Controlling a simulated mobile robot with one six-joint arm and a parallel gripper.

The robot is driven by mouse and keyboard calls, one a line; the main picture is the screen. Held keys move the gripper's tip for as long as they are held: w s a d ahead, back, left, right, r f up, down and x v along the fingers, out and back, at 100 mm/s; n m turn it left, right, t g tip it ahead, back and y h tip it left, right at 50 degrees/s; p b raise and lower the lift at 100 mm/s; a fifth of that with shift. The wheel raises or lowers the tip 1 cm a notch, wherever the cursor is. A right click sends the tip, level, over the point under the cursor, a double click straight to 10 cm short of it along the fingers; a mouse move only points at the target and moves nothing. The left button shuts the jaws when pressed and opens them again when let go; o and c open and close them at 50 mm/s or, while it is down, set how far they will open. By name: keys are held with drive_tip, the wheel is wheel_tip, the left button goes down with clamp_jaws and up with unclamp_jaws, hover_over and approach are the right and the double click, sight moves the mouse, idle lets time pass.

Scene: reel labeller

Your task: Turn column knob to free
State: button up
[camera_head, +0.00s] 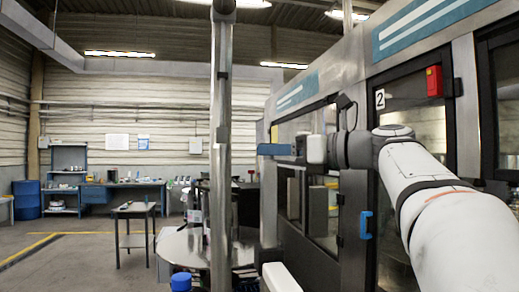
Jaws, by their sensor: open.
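A grey metal column (221,150) stands upright left of the centre, from the bottom edge to a dark joint (223,8) at the top. I cannot clearly make out a knob on it. A blue rounded cap (181,282) shows at the bottom edge, left of the column; I cannot tell what it belongs to. My gripper (272,149) reaches in from the right on my white arm, with its blue fingers pointing left towards the column. It is open and empty. A gap shows in the picture between the fingertips and the column.
A machine with dark-framed doors (404,130), a red box (434,81) and a blue handle (366,225) fills the right side. A round metal table (184,247) with bottles stands behind the column. A small trolley (134,209) and open floor lie left.

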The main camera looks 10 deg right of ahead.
drive_tip(key=shift+x, duration=1.2)
drive_tip(key=shift+c, duration=0.4)
drive_tip(key=c, duration=0.9)
